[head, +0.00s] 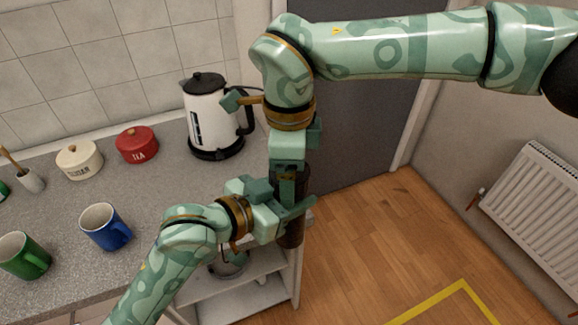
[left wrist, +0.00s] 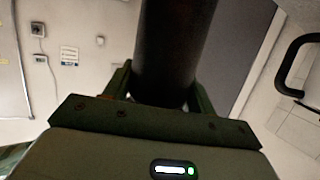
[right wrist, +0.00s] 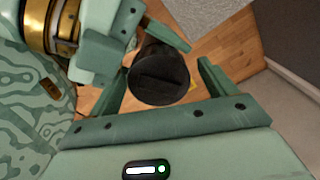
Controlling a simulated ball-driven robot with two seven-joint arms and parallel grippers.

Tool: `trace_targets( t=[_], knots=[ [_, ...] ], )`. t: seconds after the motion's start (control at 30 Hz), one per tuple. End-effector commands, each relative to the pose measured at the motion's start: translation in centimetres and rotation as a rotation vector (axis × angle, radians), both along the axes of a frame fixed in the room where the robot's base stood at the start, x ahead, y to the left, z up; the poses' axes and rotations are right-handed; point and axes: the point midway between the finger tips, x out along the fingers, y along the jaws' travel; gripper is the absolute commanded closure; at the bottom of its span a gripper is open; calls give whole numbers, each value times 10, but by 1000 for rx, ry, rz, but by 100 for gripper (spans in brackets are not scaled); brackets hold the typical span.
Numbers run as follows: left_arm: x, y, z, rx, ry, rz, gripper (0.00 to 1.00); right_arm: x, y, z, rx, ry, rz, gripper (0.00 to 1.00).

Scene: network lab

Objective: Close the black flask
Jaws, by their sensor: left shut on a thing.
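The black flask (head: 291,238) is a dark upright cylinder, held in the air at the counter's right end. My left gripper (head: 294,208) is shut on its side. In the left wrist view the flask (left wrist: 172,50) rises between the two fingers. My right gripper (head: 287,184) points down over the flask's top. In the right wrist view, the flask's round dark top (right wrist: 158,82) lies between the right gripper's fingers (right wrist: 165,88), which stand apart with gaps on both sides. A bar or ridge crosses this top; I cannot tell whether it is a lid or stopper.
A white kettle (head: 213,120), a red tin (head: 136,146), a cream tin (head: 79,161), a blue mug (head: 103,228) and a green mug (head: 22,257) stand on the grey counter (head: 165,195). Shelves (head: 240,290) are below. Wooden floor (head: 385,235) is open to the right.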

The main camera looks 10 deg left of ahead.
Motion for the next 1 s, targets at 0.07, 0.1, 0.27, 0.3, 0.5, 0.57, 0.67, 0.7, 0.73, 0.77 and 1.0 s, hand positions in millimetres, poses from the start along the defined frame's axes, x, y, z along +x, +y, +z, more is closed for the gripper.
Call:
trace_targets(
  t=[0.07,0.1,0.27,0.3,0.5,0.57,0.67,0.7,0.73,0.77,1.0],
  knots=[
    [0,0,2,-2,-3,1,100,0,0,0,0,1,0,17],
    [0,0,2,-2,-3,1,100,0,0,0,-1,1,0,17],
    [1,0,2,-3,-3,2,100,0,0,9,0,0,-1,17],
    [1,0,2,-3,-3,2,100,0,0,14,0,-1,-1,17],
    [1,1,2,-3,-3,2,100,0,0,41,-1,0,-1,17],
    [1,1,2,-3,-3,2,100,0,0,44,-1,0,0,17],
    [1,1,1,-3,-3,2,100,0,0,45,-1,1,1,17],
    [1,1,1,-3,-3,2,100,0,0,45,-1,1,1,17],
    [1,1,1,-3,-3,2,100,0,0,45,-1,1,1,17],
    [1,1,1,-3,-3,2,100,0,0,45,-1,1,1,17],
    [1,1,1,-3,-3,2,100,-16,7,42,35,86,-3,21]
  ],
)
